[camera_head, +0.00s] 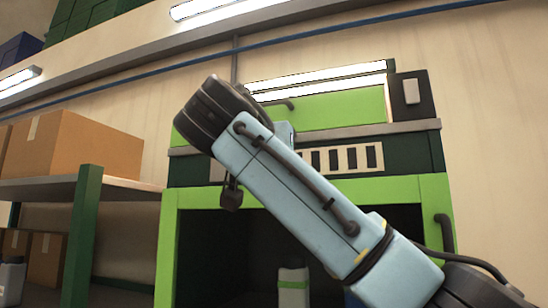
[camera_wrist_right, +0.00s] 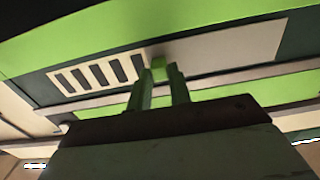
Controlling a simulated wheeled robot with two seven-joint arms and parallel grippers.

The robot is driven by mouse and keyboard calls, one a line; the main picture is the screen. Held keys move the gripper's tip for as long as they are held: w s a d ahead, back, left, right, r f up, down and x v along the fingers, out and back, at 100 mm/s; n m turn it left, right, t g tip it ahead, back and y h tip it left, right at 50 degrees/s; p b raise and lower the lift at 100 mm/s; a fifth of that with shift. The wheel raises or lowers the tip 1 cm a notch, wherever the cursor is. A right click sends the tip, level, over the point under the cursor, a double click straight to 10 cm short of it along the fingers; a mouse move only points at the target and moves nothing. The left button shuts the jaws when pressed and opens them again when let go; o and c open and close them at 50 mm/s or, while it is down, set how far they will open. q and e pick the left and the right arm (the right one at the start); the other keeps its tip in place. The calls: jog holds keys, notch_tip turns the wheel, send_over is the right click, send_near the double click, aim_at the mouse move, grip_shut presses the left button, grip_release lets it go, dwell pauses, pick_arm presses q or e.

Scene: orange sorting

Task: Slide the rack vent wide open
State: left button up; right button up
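The rack vent is a cream slotted plate (camera_head: 345,158) on the rack's dark front in the head view, partly hidden behind my right arm. In the right wrist view the vent shows dark slots (camera_wrist_right: 98,73) at left and a plain cream panel (camera_wrist_right: 230,48) at right. A small green tab (camera_wrist_right: 159,68) stands out between them. My right gripper (camera_wrist_right: 160,82) has its two green fingers on either side of this tab, with a space between them. Whether they press on the tab is unclear. In the head view my right gripper is hidden. My left gripper is not in view.
The rack's light green frame (camera_head: 405,188) surrounds a dark open bay below the vent, with a white and green container (camera_head: 293,287) inside. Cardboard boxes (camera_head: 75,145) stand on a shelf at left. A dark handle (camera_head: 444,233) is at the right.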

jog(key=o, duration=0.4)
jog(key=b+v, duration=0.4)
jog(key=v, duration=0.9)
jog(key=shift+s+b, duration=0.25)
jog(key=shift+b, duration=0.15)
